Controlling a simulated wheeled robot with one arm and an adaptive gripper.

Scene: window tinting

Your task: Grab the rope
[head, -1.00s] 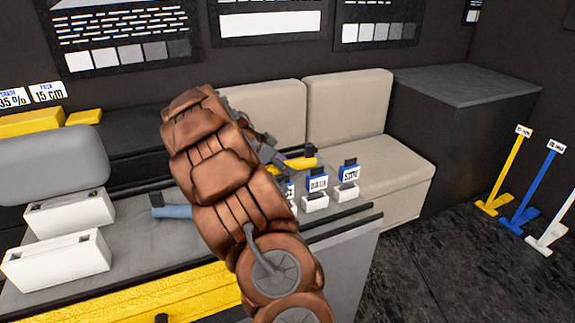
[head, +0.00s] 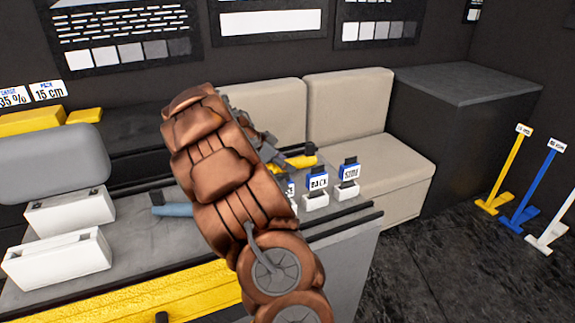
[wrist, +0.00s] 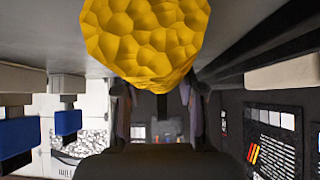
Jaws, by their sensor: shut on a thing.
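A yellow, lumpy-surfaced thing (wrist: 147,35) fills the top middle of the wrist view; it may be the rope, but its full shape is not shown. In the head view a yellow piece (head: 300,161) shows just beyond my gripper (head: 268,148), above the grey counter. In the wrist view my gripper (wrist: 158,100) has a finger on each side of the yellow thing's lower end and is shut on it. My brown arm hides much of the grip in the head view.
Small white holders with blue labelled tools (head: 317,186) stand right of my arm on the grey counter (head: 130,244). White boxes (head: 57,259) stand at left. A beige bench (head: 375,165) lies behind. Yellow, blue and white floor tools (head: 527,190) lean at right.

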